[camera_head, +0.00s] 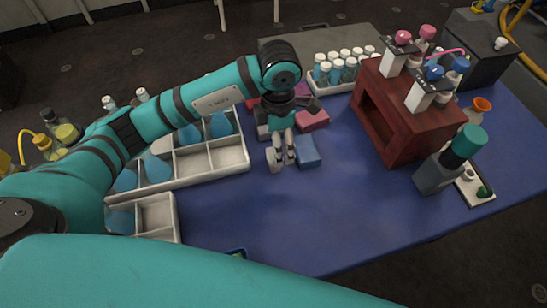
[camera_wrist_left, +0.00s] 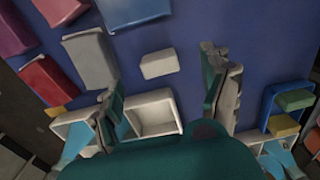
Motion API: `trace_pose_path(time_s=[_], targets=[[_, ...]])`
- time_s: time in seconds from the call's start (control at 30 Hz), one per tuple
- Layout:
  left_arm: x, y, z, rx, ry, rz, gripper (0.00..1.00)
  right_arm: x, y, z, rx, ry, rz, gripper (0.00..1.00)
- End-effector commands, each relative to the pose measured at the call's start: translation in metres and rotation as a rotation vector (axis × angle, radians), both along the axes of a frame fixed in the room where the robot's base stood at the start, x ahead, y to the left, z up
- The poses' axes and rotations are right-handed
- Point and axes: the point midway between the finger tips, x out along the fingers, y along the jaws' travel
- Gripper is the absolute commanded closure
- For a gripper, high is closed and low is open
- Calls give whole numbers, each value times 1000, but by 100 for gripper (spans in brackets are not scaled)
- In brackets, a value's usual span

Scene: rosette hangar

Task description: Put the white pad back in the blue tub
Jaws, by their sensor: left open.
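The white pad (camera_head: 273,160) lies on the blue table top; in the left wrist view the white pad (camera_wrist_left: 159,63) is whole, ahead of the space between the fingertips. My left gripper (camera_head: 283,159) points down beside it, open; in its wrist view the gripper (camera_wrist_left: 163,80) has its fingers wide apart with nothing between them. The blue tub (camera_wrist_left: 266,108) shows at the right of the wrist view, holding a green pad (camera_wrist_left: 295,99) and a yellow pad (camera_wrist_left: 283,125). In the head view only a bit of the tub's rim (camera_head: 236,251) shows. My right gripper is not in view.
A blue block (camera_head: 308,151), a grey block (camera_wrist_left: 90,58) and a red block (camera_head: 312,121) lie near the pad. A white divided tray (camera_head: 205,178) stands left, a dark red rack (camera_head: 405,120) right. The table's front middle is clear.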

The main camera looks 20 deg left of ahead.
Motion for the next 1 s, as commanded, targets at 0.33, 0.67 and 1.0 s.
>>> trace_pose_path(time_s=[0.33, 0.67, 1.0], targets=[[-3, 9, -45, 1, 3, 1, 20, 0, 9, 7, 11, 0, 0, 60], [-2, 9, -52, 0, 0, 0, 21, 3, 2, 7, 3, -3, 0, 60], [-2, 9, -51, 0, 0, 0, 62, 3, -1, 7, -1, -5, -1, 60]])
